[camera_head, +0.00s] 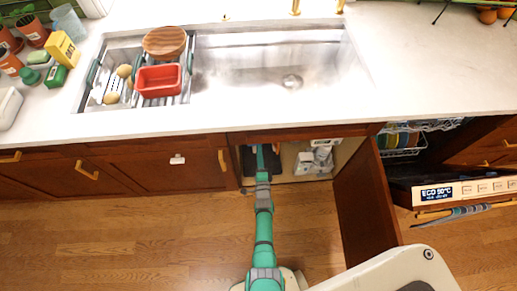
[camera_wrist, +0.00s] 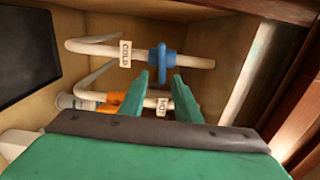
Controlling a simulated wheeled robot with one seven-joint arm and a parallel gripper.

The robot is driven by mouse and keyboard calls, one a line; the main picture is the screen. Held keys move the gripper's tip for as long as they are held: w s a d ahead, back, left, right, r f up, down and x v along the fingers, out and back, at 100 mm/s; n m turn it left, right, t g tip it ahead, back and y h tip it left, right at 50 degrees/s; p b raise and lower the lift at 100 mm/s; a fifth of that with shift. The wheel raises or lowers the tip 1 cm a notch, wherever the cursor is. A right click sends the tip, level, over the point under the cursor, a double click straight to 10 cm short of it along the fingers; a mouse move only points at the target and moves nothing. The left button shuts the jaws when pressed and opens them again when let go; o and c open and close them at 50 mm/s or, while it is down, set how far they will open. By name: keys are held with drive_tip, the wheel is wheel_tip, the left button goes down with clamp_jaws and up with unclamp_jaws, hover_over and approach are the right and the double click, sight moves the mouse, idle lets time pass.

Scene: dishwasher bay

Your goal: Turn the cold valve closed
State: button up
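The cold valve is a blue handle (camera_wrist: 164,63) on a white pipe with a tag reading COLD (camera_wrist: 125,53), in the upper middle of the wrist view. My gripper (camera_wrist: 163,80) is open, with its two green fingers below and on either side of the blue handle. The fingertips are close to the handle; I cannot tell whether they touch it. An orange valve (camera_wrist: 112,101) sits on a lower pipe with a second tag (camera_wrist: 162,106), partly hidden by the fingers. In the head view my arm reaches into the open cabinet under the sink, and the valves are hidden there.
A dark panel (camera_wrist: 24,55) stands at the left inside the cabinet. The open cabinet door (camera_head: 364,203) stands to the right of my arm. The open dishwasher (camera_head: 450,190) is beyond it. Pale items (camera_head: 315,158) sit inside the cabinet, right of my arm.

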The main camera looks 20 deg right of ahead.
drive_tip(key=v, duration=0.7)
drive_tip(key=shift+a, duration=0.2)
